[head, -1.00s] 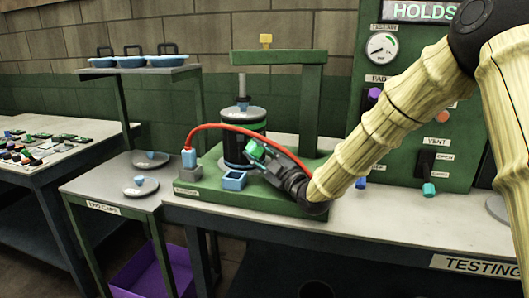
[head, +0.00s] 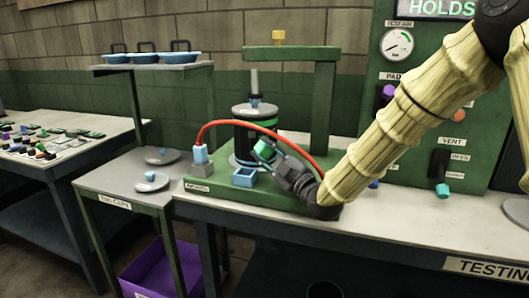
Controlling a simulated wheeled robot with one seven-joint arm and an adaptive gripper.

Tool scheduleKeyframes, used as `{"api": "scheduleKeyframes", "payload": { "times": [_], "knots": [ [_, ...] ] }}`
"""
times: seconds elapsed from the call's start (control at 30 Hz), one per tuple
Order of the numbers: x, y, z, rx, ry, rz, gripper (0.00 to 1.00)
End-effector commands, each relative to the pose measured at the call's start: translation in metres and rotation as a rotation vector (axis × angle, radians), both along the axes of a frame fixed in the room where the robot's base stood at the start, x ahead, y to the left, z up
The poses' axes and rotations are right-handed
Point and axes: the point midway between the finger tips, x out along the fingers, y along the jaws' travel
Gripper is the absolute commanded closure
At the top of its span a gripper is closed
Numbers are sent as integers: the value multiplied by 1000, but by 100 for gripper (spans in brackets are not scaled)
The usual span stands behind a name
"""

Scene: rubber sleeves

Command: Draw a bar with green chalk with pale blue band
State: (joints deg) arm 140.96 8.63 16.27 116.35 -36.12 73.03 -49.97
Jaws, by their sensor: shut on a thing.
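My gripper (head: 273,158) is at the front right of the black cylinder (head: 243,143) on the green test stand. It is shut on a small green piece (head: 263,150), which looks like the green chalk. I cannot make out its pale blue band. The piece is tilted and overlaps the cylinder's lower right side in the head view; I cannot tell whether it touches. The cylinder stands upright with a grey rod on top and a green strip near its upper part. The fingers hide part of the green piece.
A red hose (head: 262,123) arches over my gripper from a pale blue fitting (head: 200,153). A pale blue open box (head: 245,177) sits on the green base (head: 215,190). The stand's post (head: 325,105) is behind my arm. Small colored pieces lie on the left table (head: 95,135).

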Motion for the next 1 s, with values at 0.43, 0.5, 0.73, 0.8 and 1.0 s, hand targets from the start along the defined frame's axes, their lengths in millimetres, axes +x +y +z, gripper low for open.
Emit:
{"api": "scheduleKeyframes", "payload": {
  "times": [0.43,0.5,0.73,0.8,1.0],
  "knots": [
    [-29,-12,-1,-1,0,0,91],
    [-31,-12,-1,-1,0,0,91],
    [-31,-13,0,-1,0,0,91],
    [-32,-13,0,-1,0,0,91],
    [-38,-15,-1,-1,0,0,91]
  ]
}}
